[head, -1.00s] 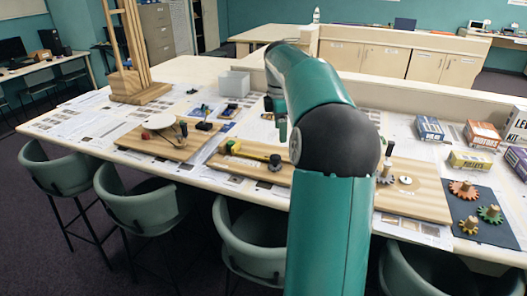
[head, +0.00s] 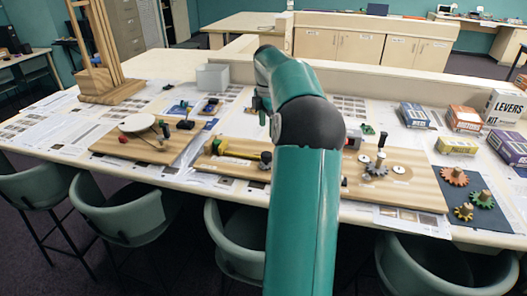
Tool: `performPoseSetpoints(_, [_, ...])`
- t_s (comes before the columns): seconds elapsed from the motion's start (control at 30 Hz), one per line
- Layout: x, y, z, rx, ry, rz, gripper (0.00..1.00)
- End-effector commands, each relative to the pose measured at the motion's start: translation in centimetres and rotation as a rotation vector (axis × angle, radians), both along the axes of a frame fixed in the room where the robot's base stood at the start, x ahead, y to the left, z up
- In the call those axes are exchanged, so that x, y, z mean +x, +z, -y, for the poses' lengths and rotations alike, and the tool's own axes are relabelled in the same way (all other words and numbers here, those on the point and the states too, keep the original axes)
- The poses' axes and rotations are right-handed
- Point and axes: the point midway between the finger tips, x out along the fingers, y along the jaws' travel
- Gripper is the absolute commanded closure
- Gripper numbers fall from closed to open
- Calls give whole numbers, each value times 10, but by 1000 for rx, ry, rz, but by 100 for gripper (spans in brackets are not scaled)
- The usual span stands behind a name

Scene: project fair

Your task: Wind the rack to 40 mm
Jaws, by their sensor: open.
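A long wooden board (head: 420,193) lies on the table and runs behind my arm. On its right part stand a silver gear (head: 376,168) and an upright post with a dark knob (head: 382,140), beside a flat round disc (head: 399,169). My arm covers the middle of the board, and I cannot make out the rack or any millimetre scale.
A second board with a white disc (head: 137,122) lies to the left. A dark mat (head: 490,215) with coloured gears and several kit boxes (head: 464,119) are at the right. A grey bin (head: 212,77) and wooden frame (head: 112,85) stand behind. Chairs line the front edge.

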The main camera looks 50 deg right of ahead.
Motion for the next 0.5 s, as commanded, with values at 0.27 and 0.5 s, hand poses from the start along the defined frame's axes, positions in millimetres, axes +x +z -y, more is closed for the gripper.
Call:
performPoseSetpoints(0.27, [1, -56, -1, 3, 4, -2, 41])
performPoseSetpoints(0.5, [4, -97, 0, 2, 5, -1, 41])
